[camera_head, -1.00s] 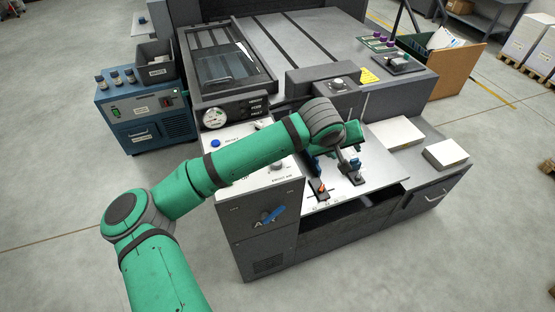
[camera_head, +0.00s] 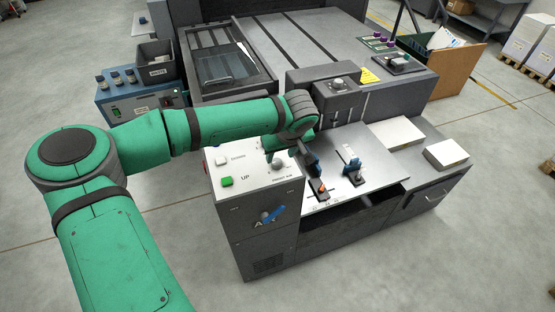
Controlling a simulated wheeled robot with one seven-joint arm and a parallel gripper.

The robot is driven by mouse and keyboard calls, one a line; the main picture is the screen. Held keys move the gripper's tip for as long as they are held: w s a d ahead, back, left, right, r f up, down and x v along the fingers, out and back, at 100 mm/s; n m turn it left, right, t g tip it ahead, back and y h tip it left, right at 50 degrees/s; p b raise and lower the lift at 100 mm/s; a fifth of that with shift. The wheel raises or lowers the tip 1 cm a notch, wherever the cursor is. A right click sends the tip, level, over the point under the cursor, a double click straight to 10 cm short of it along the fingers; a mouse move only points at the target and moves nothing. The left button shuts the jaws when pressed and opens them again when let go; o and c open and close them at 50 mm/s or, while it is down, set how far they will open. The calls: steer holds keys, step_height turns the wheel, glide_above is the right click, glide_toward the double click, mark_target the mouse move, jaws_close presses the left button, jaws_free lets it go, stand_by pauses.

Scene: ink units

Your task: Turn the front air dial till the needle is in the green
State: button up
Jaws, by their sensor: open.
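The front air dial (camera_head: 278,165) is a small grey round knob on the white top panel (camera_head: 250,185) of the near cabinet, with a printed label in front of it. My gripper (camera_head: 271,155) is open and points down right at the dial, partly covering its far side. I cannot tell whether the fingers are around the knob or just above it. The gauge with the needle is hidden behind my green arm.
On the same panel are a green button (camera_head: 226,181) marked UP and a white button (camera_head: 222,161).

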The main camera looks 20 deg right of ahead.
mark_target(277, 161)
steer(key=shift+x, duration=2.6)
steer(key=shift+w+a, duration=0.1)
steer(key=shift+a, duration=0.05)
steer(key=shift+c, duration=0.6)
steer(key=c, duration=0.9)
